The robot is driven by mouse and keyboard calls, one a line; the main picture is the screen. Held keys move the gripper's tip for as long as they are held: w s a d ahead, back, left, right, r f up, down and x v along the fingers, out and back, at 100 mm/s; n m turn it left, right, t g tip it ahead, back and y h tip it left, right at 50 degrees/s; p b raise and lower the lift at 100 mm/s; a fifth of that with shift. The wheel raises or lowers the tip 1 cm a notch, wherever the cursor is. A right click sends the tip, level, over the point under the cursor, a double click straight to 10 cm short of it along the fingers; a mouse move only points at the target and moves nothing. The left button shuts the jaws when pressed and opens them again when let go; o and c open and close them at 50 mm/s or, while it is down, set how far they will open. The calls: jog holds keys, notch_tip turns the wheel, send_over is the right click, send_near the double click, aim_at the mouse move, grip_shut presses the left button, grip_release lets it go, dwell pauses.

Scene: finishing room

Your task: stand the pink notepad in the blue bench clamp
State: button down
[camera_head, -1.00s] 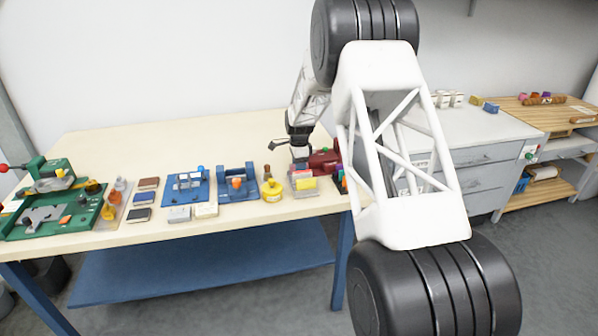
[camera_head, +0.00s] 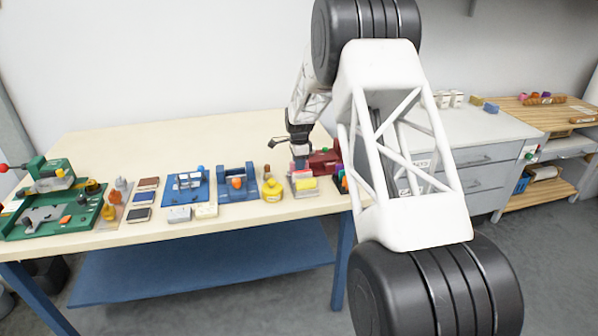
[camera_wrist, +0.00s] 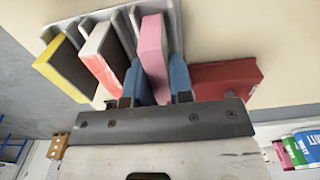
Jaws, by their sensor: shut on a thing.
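The pink notepad (camera_wrist: 152,45) stands on edge between the two blue fingers of my gripper (camera_wrist: 159,82) in the wrist view. The fingers are shut on it. It is at the grey rack (camera_wrist: 172,18), beside the other pads; I cannot tell whether it still touches the rack's base. In the head view my gripper (camera_head: 299,158) is above the rack at the right of the bench. The blue bench clamp (camera_head: 222,183), a U-shaped block with an orange part in its middle, stands to the left, apart from the gripper.
A white-and-red pad (camera_wrist: 103,60) and a yellow pad (camera_wrist: 60,68) stand in the rack. A dark red device (camera_wrist: 225,80) is close to its right. A yellow container (camera_head: 271,189) stands between rack and clamp. A blue fixture (camera_head: 170,194) is left of the clamp. The bench's back is clear.

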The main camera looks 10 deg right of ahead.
jog(key=shift+r, duration=3.3)
jog(key=shift+r, duration=0.15)
jog(key=shift+s+a+r+n, duration=2.6)
jog(key=shift+a+r+n, duration=1.7)
jog(key=shift+n, duration=3)
jog(key=w+a+f+m, duration=0.4)
jog(key=a+m, duration=0.3)
jog(key=w+a+f+m, duration=0.4)
jog(key=a+f+m, duration=0.1)
jog(key=a+m, duration=0.2)
jog(key=shift+w+a+m, duration=0.3)
jog(key=shift+w+a, duration=0.1)
jog(key=shift+a, duration=0.3)
jog(key=shift+f, duration=0.25)
